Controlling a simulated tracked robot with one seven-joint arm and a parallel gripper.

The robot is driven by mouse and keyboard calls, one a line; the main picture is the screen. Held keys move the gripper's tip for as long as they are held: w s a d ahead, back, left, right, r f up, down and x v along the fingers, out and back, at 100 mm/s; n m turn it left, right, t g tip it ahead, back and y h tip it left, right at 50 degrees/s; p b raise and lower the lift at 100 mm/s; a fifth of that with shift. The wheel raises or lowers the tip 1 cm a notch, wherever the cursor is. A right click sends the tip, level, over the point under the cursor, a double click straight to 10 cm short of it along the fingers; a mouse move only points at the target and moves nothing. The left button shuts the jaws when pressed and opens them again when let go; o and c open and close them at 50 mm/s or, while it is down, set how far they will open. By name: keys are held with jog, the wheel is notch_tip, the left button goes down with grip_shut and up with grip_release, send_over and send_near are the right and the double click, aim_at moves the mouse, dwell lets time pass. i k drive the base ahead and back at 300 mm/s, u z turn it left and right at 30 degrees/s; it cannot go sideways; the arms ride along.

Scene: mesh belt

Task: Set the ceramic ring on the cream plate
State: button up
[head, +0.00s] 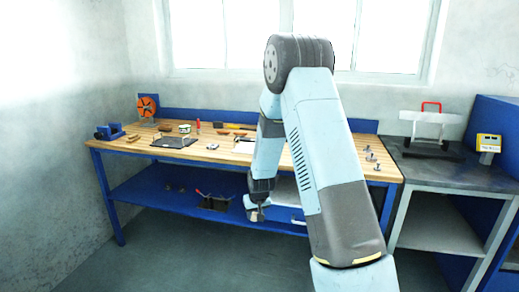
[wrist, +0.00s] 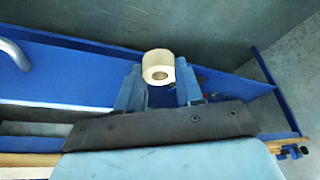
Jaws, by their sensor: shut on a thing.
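The ceramic ring (wrist: 156,60) is a short, thick cream cylinder with a hole through it. In the wrist view it sits at the tips of my gripper (wrist: 159,84), between the two fingers, which are shut on it. In the head view my gripper (head: 255,213) hangs in front of the workbench, lower than its top, and the ring is too small to make out clearly. I cannot make out the cream plate in either view; my arm hides part of the bench top.
The wooden workbench (head: 118,147) has a blue lower shelf (head: 150,192) holding dark bins. Its top carries a black mat (head: 173,142), an orange reel (head: 147,106), a blue vise (head: 109,131) and small tools. A grey table (head: 425,172) stands at right. Floor in front is clear.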

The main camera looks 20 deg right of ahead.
aim_at(248, 147)
jog(key=z, duration=0.05)
jog(key=i, duration=0.85)
jog(key=u, duration=0.15)
